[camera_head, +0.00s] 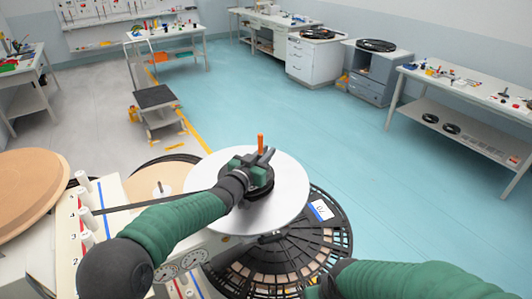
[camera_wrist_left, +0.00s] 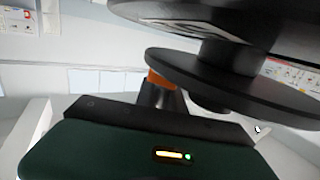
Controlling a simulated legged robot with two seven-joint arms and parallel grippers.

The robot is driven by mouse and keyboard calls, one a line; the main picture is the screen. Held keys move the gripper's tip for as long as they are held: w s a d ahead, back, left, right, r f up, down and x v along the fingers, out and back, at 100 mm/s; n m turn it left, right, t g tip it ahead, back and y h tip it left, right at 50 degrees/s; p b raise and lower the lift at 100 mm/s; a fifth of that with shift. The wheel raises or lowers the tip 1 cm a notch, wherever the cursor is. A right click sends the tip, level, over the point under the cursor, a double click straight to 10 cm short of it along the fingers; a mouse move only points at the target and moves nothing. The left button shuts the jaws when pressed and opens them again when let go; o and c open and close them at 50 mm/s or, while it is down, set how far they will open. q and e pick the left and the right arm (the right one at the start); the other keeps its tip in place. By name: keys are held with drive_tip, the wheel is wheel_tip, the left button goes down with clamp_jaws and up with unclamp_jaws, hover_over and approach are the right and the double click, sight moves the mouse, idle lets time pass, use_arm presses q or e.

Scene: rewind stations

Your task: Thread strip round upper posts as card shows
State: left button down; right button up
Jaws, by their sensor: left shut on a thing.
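A dark strip (camera_head: 125,208) runs at the left from the white upper posts towards my left forearm, which hides its far end. The white posts (camera_head: 86,217) stand in a row on a cream panel with printed numbers. My left gripper (camera_head: 266,158) is over the silver disc (camera_head: 285,206), shut around the foot of an upright orange peg (camera_head: 261,143). Orange also shows beside the gripper in the left wrist view (camera_wrist_left: 160,79), beneath a black flanged spool (camera_wrist_left: 228,75). My right gripper (camera_head: 316,291) is at the bottom edge, mostly cut off. I cannot make out the card.
A large black slotted reel (camera_head: 322,250) with a white label (camera_head: 320,210) lies below the disc. A brown round plate (camera_head: 25,187) is at the left, dials (camera_head: 180,266) at the front. Benches and a cart (camera_head: 157,97) stand beyond; the blue floor between is clear.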

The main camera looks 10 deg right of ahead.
use_arm(q)
drive_tip(key=c, duration=1.3)
unclamp_jaws()
drive_tip(key=shift+c, duration=0.2)
drive_tip(key=shift+s, duration=0.1)
drive_tip(key=f+b+v, duration=0.1)
drive_tip(key=b+v, duration=0.2)
drive_tip(key=v, duration=1.3)
drive_tip(key=shift+s+a+r+b, duration=0.2)
drive_tip(key=shift+a+r+b, duration=0.1)
drive_tip(key=shift+r+b, duration=0.05)
